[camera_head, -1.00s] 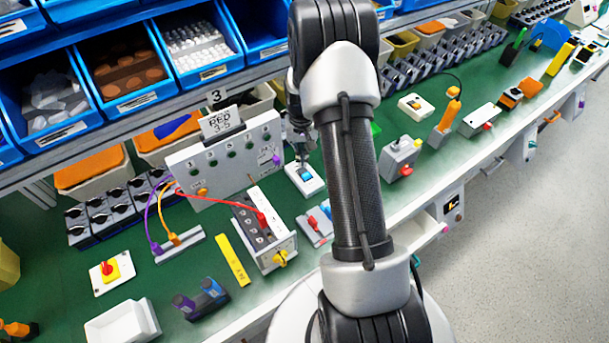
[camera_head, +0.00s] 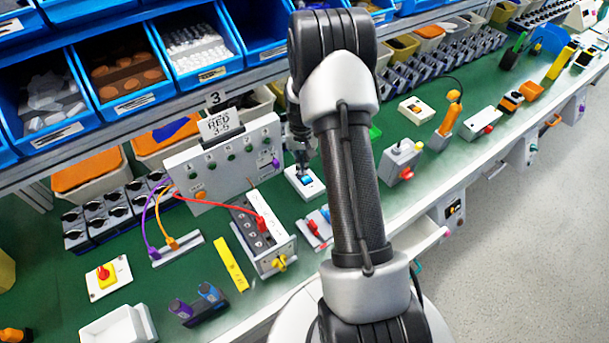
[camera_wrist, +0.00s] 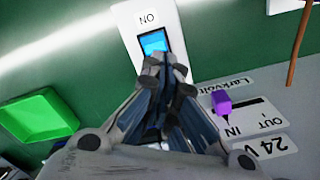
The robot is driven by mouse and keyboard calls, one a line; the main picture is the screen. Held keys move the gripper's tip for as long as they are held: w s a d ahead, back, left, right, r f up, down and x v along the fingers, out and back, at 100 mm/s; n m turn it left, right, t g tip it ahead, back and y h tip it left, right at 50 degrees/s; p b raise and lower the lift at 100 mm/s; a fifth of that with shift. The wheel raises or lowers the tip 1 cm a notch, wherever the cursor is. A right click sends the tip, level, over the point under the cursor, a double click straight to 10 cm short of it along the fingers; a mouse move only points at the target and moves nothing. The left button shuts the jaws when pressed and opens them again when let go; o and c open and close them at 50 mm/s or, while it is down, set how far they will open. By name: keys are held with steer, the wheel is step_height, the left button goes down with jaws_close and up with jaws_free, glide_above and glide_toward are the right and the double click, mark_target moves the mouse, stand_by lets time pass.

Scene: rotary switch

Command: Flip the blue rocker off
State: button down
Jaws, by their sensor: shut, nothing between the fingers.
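The blue rocker (camera_head: 307,180) sits in a white plate on the green bench in the head view. In the wrist view the blue rocker (camera_wrist: 155,43) shows in a dark frame, with a label reading "ON" upside down on the white plate (camera_wrist: 148,18) beyond it. My gripper (camera_wrist: 166,62) is shut and empty. Its fingertips are at the near edge of the rocker and cover that part of it. In the head view my gripper (camera_head: 303,168) is at the rocker too. I cannot tell whether the tips touch it or which way it is tilted.
A green tray (camera_wrist: 38,128) lies at left. A box with red and blue parts (camera_head: 316,226) is in front.

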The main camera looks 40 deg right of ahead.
steer(key=shift+f+b, duration=0.75)
steer(key=shift+f, duration=0.4)
stand_by(1.0)
steer(key=shift+r, duration=0.1)
steer(key=shift+r+p, duration=2.35)
steer(key=shift+r, duration=1.05)
